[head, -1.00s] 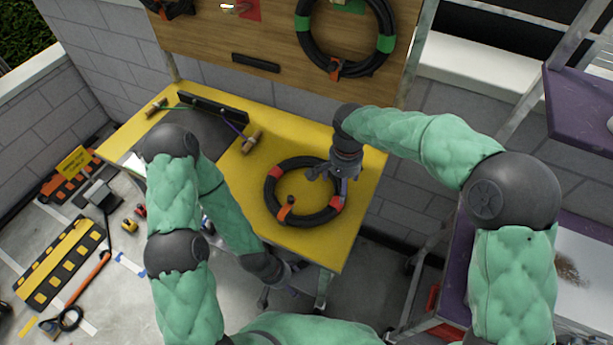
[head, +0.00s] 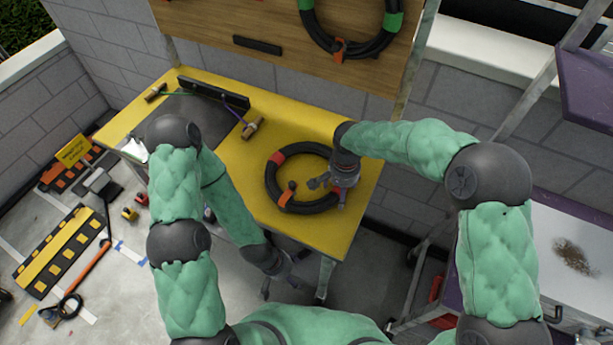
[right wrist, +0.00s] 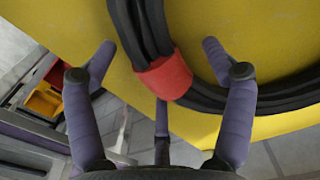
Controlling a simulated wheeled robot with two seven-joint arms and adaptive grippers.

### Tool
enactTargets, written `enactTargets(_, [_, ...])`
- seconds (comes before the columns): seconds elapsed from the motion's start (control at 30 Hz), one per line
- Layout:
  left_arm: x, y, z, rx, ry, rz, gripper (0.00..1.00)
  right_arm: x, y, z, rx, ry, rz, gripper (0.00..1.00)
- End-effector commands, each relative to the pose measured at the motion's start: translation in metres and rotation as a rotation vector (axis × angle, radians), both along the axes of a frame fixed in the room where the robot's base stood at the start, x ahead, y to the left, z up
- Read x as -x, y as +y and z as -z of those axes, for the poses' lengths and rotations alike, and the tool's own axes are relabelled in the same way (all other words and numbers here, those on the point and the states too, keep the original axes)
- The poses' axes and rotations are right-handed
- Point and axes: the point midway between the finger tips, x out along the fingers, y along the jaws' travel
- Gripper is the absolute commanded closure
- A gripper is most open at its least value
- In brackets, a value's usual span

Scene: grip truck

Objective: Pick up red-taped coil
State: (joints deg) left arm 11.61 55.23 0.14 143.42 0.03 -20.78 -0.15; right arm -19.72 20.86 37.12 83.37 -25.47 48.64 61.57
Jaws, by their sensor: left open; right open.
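The black coil with red tape bands (head: 272,186) lies flat on the yellow table (head: 235,168). One red band shows at its upper left, and an orange strap (head: 287,197) sits at its lower left. My right gripper (head: 330,190) is over the coil's right side, open. In the right wrist view, a red-taped part of the coil (right wrist: 165,74) lies between the spread fingers of the right gripper (right wrist: 163,95), not gripped. My left gripper (head: 280,278) hangs low in front of the table, open and empty.
A green-taped coil (head: 311,32) hangs on the wooden board (head: 213,28) behind the table. A dark tray (head: 205,112) and a wooden-handled tool (head: 252,128) lie at the table's left. A purple-edged cart (head: 540,240) stands at the right.

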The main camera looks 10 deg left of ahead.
Motion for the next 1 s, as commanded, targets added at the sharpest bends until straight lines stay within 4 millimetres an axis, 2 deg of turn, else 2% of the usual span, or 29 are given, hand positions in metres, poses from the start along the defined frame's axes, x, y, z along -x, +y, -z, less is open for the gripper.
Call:
enactTargets(0.17, [0.0, 0.0, -0.001, 0.0, 0.0, 0.0, 0.17, 0.0, 0.0, -0.001, -0.001, -0.001, 0.0, 0.17])
enactTargets(0.4, [0.0, 0.0, -0.001, 0.0, 0.0, 0.0, 0.17, 0.0, 0.0, -0.001, -0.001, -0.001, 0.0, 0.85])
enactTargets(0.47, [0.0, 0.0, -0.001, 0.0, 0.0, 0.0, 0.17, 0.0, 0.0, -0.001, -0.001, -0.001, 0.0, 1.0])
enactTargets(0.8, [0.0, 0.0, -0.003, 0.0, 0.0, 0.0, 0.17, -0.003, 0.0, -0.007, -0.005, -0.009, 0.002, 1.0])
enactTargets(1.0, [0.0, 0.0, -0.016, 0.0, 0.0, 0.0, 0.17, -0.006, -0.004, -0.025, -0.004, -0.011, 0.002, 1.0])
